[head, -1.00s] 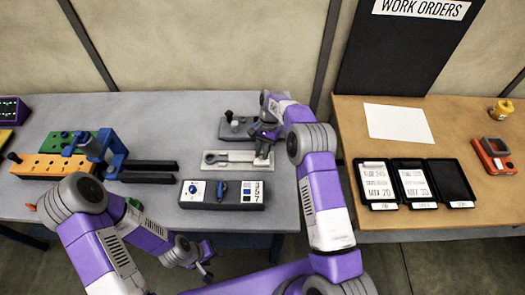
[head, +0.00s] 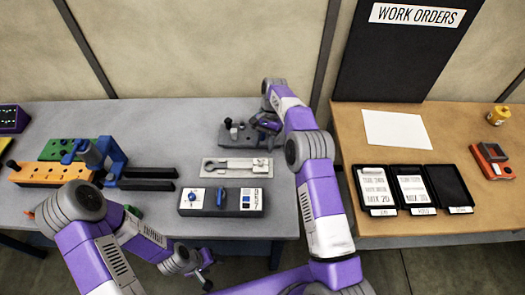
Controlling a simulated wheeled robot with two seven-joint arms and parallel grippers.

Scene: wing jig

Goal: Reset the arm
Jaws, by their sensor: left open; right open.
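My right arm reaches up over the right part of the grey bench. Its open gripper (head: 262,126) is by the dark grey fixture block (head: 238,134) at the back; I cannot tell whether they touch. My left gripper (head: 206,274) is open and low in front of the bench edge, away from the parts. The pale plate with a keyhole-shaped slot (head: 236,167) lies between the dark block and the control box (head: 222,202) with its blue knob.
An orange perforated bar (head: 50,173), a green block (head: 68,148) and a blue clamp (head: 112,155) with black bars stand at the left. The wooden table (head: 390,225) at right holds a white sheet (head: 395,129), black trays (head: 412,188) and an orange device (head: 492,160).

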